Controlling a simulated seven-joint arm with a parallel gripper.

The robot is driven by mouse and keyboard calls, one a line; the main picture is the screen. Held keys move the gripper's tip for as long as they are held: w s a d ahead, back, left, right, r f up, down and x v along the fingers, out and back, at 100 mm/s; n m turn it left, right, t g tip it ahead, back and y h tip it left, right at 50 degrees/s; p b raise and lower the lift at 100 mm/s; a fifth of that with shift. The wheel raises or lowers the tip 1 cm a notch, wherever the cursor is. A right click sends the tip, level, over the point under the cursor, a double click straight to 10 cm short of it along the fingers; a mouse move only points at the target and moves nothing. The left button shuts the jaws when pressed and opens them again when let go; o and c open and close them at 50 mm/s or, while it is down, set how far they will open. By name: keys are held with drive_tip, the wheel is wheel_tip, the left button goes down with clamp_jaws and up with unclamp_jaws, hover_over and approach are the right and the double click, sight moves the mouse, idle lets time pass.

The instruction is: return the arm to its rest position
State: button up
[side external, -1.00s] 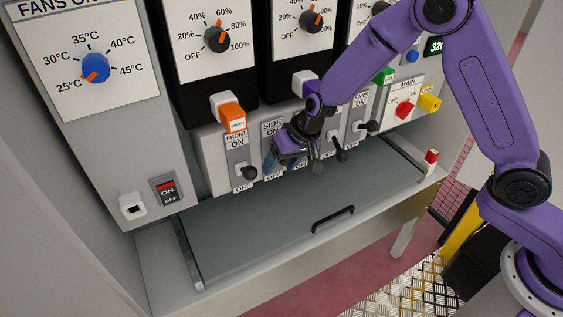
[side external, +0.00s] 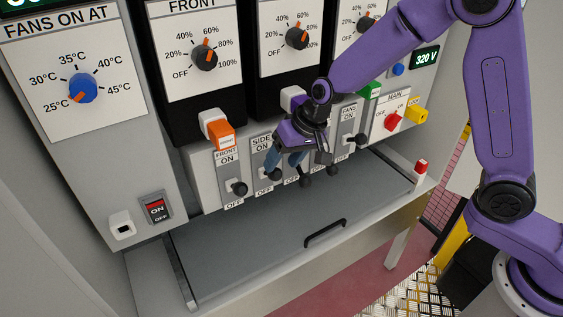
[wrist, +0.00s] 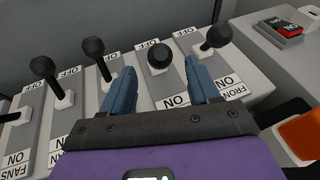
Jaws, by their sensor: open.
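My gripper (side external: 284,164) is open and empty in front of the row of switch levers in the side view. Its two blue fingers stand apart, and they show in the wrist view (wrist: 160,70). The black knob of the SIDE lever (side external: 275,174) is near the fingertips. In the wrist view that knob (wrist: 158,58) appears between the fingers with space on both sides; how far it is from them in depth I cannot tell. My purple arm reaches over from the right. No rest position is marked in view.
The FRONT lever (side external: 239,188) is left of my gripper; other levers (side external: 306,181) and the FANS lever (side external: 361,138) are right. An orange block (side external: 221,136) and dials (side external: 297,38) are above. A grey shelf (side external: 260,240) with a black handle (side external: 325,233) lies clear below.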

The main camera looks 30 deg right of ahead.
idle(0.4)
drive_tip(key=shift+s+r, duration=0.2)
drive_tip(key=shift+s, duration=0.3)
drive_tip(key=s+d+r+n+g+h, duration=0.1)
drive_tip(key=s+d+n, duration=0.3)
drive_tip(key=s, duration=0.6)
drive_tip(key=s+d+r+n+g, duration=0.1)
drive_tip(key=s+d+r+n, duration=0.2)
drive_tip(key=s+d, duration=0.4)
drive_tip(key=s+d+r+n+g+h, duration=0.1)
drive_tip(key=s+d+n, duration=0.4)
drive_tip(key=s, duration=0.9)
drive_tip(key=shift+d+r+n+h, duration=0.3)
drive_tip(key=shift+d+r, duration=0.2)
drive_tip(key=shift+d, duration=0.35)
